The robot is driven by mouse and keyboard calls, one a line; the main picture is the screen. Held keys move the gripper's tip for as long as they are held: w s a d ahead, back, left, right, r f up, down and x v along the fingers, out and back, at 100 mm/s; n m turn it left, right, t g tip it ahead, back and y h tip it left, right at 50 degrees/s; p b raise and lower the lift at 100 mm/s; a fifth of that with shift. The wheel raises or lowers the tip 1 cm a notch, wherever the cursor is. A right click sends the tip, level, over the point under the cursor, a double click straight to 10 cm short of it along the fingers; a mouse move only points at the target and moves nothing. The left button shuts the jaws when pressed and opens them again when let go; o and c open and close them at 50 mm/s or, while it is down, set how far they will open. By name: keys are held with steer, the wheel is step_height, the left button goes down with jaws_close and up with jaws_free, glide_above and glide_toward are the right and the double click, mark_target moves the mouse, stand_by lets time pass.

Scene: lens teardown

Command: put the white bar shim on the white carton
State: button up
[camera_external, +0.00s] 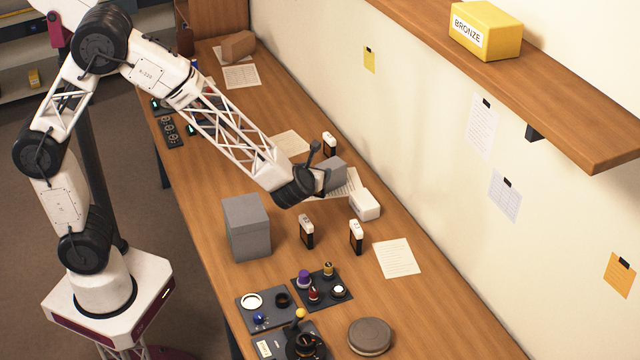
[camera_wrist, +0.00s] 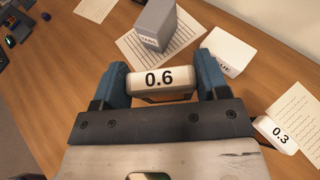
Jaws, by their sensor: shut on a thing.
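My gripper (camera_wrist: 161,84) is shut on a white bar shim (camera_wrist: 160,80) marked 0.6, held between the two blue fingers in the wrist view. In the external view my gripper (camera_external: 314,180) hangs over the table and the held shim cannot be made out. The white carton (camera_wrist: 230,50) lies just beyond the right finger in the wrist view, its label partly hidden. In the external view the white carton (camera_external: 366,205) sits on the table to the right of my gripper. The shim is apart from it.
A small grey box (camera_wrist: 155,24) stands on a paper beside the carton. Another white-topped shim (camera_wrist: 276,135), marked 0.3, stands at lower right in the wrist view. A large grey block (camera_external: 247,228) and parts trays (camera_external: 322,291) stand nearer the external camera. A wall shelf (camera_external: 560,85) is at right.

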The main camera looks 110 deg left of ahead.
stand_by(0.4)
steer(key=w+a+f, duration=0.1)
steer(key=w+a, duration=0.9)
steer(key=w, duration=0.2)
steer(key=shift+w+f, duration=0.25)
steer(key=shift+f, duration=0.05)
steer(key=shift+f, duration=1.7)
steer(key=shift+f, duration=0.15)
steer(key=o, duration=0.9)
